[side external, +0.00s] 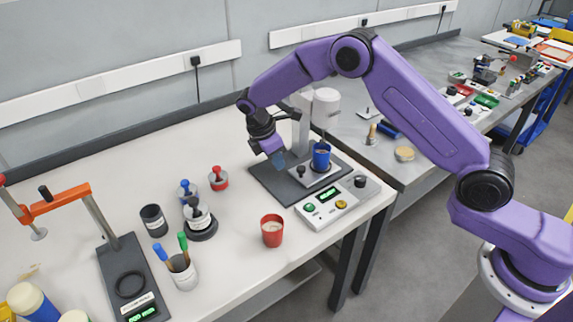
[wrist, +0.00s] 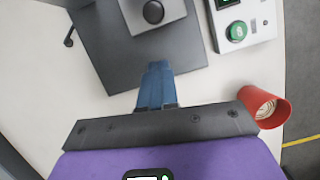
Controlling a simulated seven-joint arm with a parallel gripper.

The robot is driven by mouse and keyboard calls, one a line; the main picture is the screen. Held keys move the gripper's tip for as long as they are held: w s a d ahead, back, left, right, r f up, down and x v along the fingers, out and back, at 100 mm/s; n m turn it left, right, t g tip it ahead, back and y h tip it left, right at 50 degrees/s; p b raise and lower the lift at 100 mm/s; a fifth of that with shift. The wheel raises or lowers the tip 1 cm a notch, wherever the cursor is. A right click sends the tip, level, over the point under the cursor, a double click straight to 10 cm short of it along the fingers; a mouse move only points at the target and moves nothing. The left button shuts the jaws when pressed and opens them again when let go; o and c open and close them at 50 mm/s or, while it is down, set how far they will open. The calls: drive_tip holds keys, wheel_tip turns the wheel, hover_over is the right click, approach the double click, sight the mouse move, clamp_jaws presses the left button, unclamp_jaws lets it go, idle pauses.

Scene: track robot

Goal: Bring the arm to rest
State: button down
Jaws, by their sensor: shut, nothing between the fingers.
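My gripper (side external: 279,160) is in the air over the left part of a dark base plate (side external: 262,182) on the white table. In the wrist view its blue fingers (wrist: 157,70) are together with nothing between them, pointing over the dark plate. My purple arm arches in from the right side of the side view.
A stirrer-like stand (side external: 302,120) and a blue cup (side external: 321,156) are just right of my gripper. A control box (side external: 330,205) and a red cup (side external: 272,231) are in front. Weights, a pen cup (side external: 182,272) and an orange-armed stand (side external: 60,203) stand to the left.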

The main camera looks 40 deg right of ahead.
drive_tip(key=v, duration=0.8)
drive_tip(key=s+a+r+y, duration=0.1)
drive_tip(key=s+a+r, duration=0.1)
drive_tip(key=s+r, duration=0.5)
drive_tip(key=s+d+m+y, duration=0.1)
drive_tip(key=s+d, duration=0.3)
drive_tip(key=s, duration=0.7)
drive_tip(key=s+d+m+y, duration=0.1)
drive_tip(key=s+d, duration=0.4)
drive_tip(key=s, duration=0.6)
drive_tip(key=s+d+m+y, duration=0.1)
drive_tip(key=s+d, duration=0.3)
drive_tip(key=s, duration=0.7)
drive_tip(key=shift+s+d+f+m+t, duration=0.2)
drive_tip(key=shift+d+f+m+t, duration=0.1)
drive_tip(key=shift+t, duration=0.1)
